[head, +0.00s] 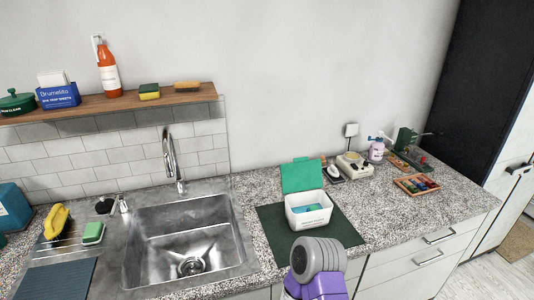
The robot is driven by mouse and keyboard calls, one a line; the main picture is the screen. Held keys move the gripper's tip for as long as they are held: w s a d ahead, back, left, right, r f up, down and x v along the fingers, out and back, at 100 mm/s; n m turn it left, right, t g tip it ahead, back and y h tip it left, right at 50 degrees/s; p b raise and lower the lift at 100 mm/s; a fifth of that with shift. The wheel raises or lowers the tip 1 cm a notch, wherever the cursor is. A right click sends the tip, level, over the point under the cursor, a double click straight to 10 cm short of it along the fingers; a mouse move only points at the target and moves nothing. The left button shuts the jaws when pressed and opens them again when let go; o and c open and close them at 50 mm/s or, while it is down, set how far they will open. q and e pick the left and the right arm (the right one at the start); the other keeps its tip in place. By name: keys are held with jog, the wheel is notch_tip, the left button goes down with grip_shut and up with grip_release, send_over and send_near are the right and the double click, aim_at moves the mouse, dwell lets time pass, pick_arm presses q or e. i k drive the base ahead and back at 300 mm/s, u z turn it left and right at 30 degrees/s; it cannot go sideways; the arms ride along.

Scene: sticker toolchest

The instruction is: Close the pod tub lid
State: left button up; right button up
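The pod tub (309,217) is a small white box standing on a dark green mat (272,222) on the counter, right of the sink. Its green lid (301,176) stands open, tilted up at the back edge of the tub. Teal contents show inside the tub; single pods are too small to tell. A grey and purple part of my own body shows at the bottom, in front of the mat. No gripper fingers show, so neither gripper can be placed relative to the lid.
A metal sink (185,245) with a tall faucet (172,160) is left of the mat. The counter (400,220) right of the mat is clear.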

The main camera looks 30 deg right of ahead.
aim_at(304, 175)
jog(key=u, duration=2.5)
jog(key=k, duration=1.6)
jog(key=z, duration=2.2)
